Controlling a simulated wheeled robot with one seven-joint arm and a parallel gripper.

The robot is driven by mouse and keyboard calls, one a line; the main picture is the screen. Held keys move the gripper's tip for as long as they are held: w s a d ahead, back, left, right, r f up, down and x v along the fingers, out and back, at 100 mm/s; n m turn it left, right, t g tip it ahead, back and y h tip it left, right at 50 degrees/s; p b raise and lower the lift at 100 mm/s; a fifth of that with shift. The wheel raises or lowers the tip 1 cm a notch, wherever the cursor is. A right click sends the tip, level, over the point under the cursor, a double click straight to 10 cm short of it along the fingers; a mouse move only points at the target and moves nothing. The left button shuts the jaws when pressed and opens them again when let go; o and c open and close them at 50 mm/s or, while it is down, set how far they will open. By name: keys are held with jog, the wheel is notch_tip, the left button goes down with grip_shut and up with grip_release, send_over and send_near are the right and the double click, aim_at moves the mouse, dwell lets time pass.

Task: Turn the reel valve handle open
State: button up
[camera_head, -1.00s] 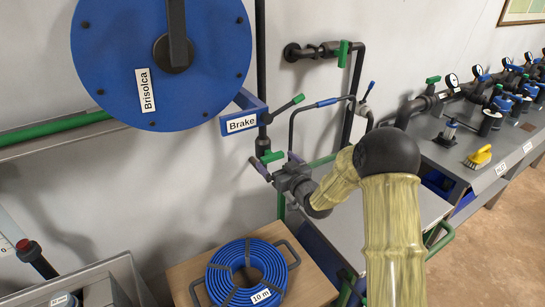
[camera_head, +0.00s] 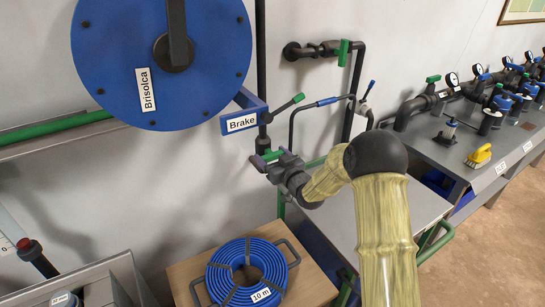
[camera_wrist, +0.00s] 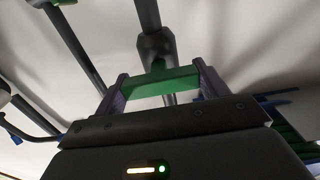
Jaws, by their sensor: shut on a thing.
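The green valve handle (camera_head: 272,155) sits on the dark vertical pipe below the blue Brake bracket, beside the large blue reel. My gripper (camera_head: 268,159) is at this handle. In the wrist view the green handle (camera_wrist: 162,82) lies crosswise between my two purple-grey fingers, one at each end, and my gripper (camera_wrist: 160,88) is shut on it. The handle's dark stem and pipe show behind it. In the head view my fingers partly cover the handle.
The Brake bracket (camera_head: 240,123) and its green-tipped lever (camera_head: 290,104) are just above my gripper. The blue reel (camera_head: 115,60) is at the upper left. A grey cart (camera_head: 405,205) with a blue-gripped handle stands right. A coiled blue hose (camera_head: 240,278) lies below.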

jog(key=shift+f+n+b, duration=0.1)
jog(key=shift+n+b, duration=0.2)
jog(key=shift+b, duration=0.2)
jog(key=n+b, duration=0.3)
jog(key=b, duration=0.1)
jog(key=shift+f, duration=0.15)
jog(key=n+b, duration=0.5)
jog(key=b, duration=0.2)
jog(key=shift+a+n, duration=0.1)
jog(key=shift+n, duration=0.2)
jog(key=n+b, duration=0.5)
jog(key=b, duration=0.1)
jog(key=shift+f, duration=0.1)
jog(key=n+b, duration=0.4)
jog(key=shift+r+n, duration=0.2)
jog(key=shift+n, duration=0.1)
jog(key=o, duration=1)
